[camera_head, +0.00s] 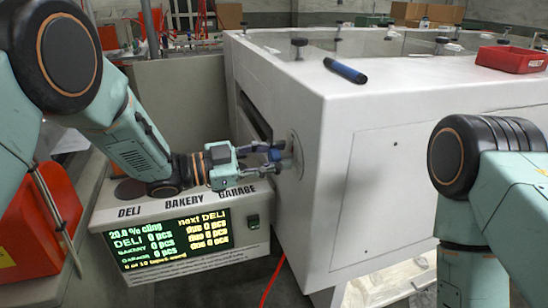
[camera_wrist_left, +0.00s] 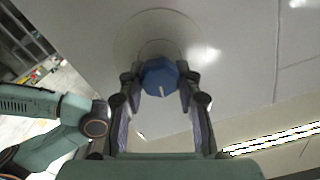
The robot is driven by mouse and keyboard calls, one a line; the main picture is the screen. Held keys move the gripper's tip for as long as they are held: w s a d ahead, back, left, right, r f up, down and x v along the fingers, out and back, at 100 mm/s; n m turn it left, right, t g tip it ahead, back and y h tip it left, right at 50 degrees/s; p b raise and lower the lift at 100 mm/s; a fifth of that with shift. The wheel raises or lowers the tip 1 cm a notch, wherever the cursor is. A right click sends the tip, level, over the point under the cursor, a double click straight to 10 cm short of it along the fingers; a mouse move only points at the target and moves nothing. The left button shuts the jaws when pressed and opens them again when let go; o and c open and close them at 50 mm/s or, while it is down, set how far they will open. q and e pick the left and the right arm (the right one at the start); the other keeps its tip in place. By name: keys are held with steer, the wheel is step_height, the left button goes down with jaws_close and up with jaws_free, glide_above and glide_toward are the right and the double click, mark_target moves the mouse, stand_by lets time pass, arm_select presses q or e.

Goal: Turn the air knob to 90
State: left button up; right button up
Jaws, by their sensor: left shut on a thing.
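The air knob (camera_wrist_left: 158,77) is blue and faceted, with a short white mark pointing down and slightly right in the left wrist view. It sits at the centre of a pale round dial on the white machine's side wall. The dial (camera_head: 295,154) also shows edge-on in the head view. My left gripper (camera_head: 277,157) reaches the dial from the left. In the left wrist view, the left gripper's fingers (camera_wrist_left: 158,88) are shut on the knob, one on each side. Dial markings are not readable. My right gripper is out of view.
The white machine (camera_head: 372,165) fills the middle. A display box (camera_head: 180,243) reading "20.0 % cling" stands below my left forearm. A blue marker (camera_head: 345,71) and a red bin (camera_head: 510,59) lie on the machine's top. A red container (camera_head: 43,225) stands at the left.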

arm_select(q)
steer(key=m, duration=0.1)
steer(key=m+b, duration=0.1)
steer(key=m, duration=0.1)
steer(key=m+b, duration=0.1)
steer(key=shift+s+f+m, duration=0.1)
steer(key=shift+f+m, duration=0.2)
steer(key=m+b, duration=0.2)
steer(key=m, duration=0.1)
steer(key=shift+f+m+b, duration=0.1)
steer(key=shift+m+b, duration=0.2)
steer(key=shift+b, duration=0.05)
steer(key=m+b, duration=0.5)
steer(key=shift+m, duration=0.3)
steer(key=shift+m+b, duration=0.8)
steer(key=shift+r, duration=0.25)
steer(key=o, duration=1.1)
steer(key=shift+d+f, duration=0.1)
steer(key=shift+o, duration=0.4)
